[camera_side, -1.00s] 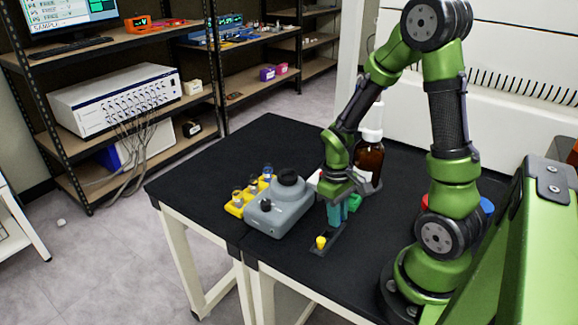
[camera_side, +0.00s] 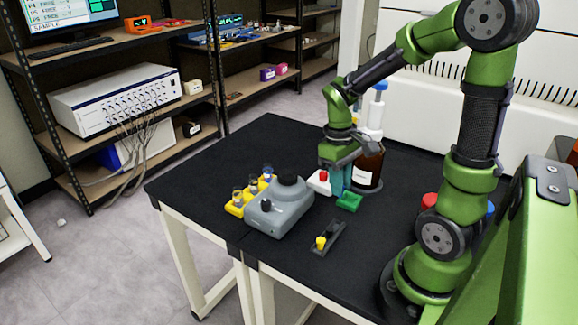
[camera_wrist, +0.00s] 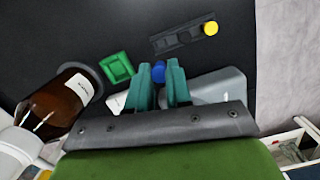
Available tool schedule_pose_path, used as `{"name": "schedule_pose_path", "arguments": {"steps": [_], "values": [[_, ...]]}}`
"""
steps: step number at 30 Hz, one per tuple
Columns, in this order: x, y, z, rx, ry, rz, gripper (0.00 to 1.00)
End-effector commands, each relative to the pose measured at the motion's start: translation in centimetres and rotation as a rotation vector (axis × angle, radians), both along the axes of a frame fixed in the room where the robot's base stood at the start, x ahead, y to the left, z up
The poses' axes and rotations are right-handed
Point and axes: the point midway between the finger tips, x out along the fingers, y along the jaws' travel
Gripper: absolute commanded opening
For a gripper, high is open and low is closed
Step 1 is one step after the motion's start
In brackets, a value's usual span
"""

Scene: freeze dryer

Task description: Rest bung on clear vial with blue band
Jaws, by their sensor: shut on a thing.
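My gripper (camera_side: 337,187) points down over the table, between the grey device and the brown bottle. In the wrist view its teal fingertips (camera_wrist: 159,80) are shut on a small blue bung (camera_wrist: 158,70). The fingers hide the bung in the side view. Several small clear vials (camera_side: 253,184) stand in a yellow rack (camera_side: 234,211) to the left of my gripper, beyond the grey device. Blue shows on some of them, but they are too small to tell the bands apart. The vials cannot be made out in the wrist view.
A grey device (camera_side: 280,212) with a black knob stands between gripper and rack. A black holder (camera_side: 331,237) carries a yellow bung (camera_side: 320,242). A green block (camera_side: 349,203), a white block with a red top (camera_side: 319,183) and a brown bottle (camera_side: 368,165) stand close by.

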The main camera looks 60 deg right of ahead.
Motion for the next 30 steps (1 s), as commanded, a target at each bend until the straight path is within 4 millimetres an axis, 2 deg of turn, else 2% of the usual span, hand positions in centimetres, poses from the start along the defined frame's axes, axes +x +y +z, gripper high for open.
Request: {"name": "schedule_pose_path", "arguments": {"steps": [5, 15, 21, 25, 30], "values": [[3.4, -1.1, 1.6, -0.002, 0.003, 0.001, 0.03], [14.8, -3.8, 3.7, -0.003, 0.011, 0.004, 0.03], [20.4, -4.5, 4.0, 0.0, 0.008, 0.003, 0.03], [22.8, -4.6, 3.9, 0.003, 0.004, 0.001, 0.03], [24.3, -4.6, 3.9, 0.004, 0.0, 0.002, 0.03]]}}
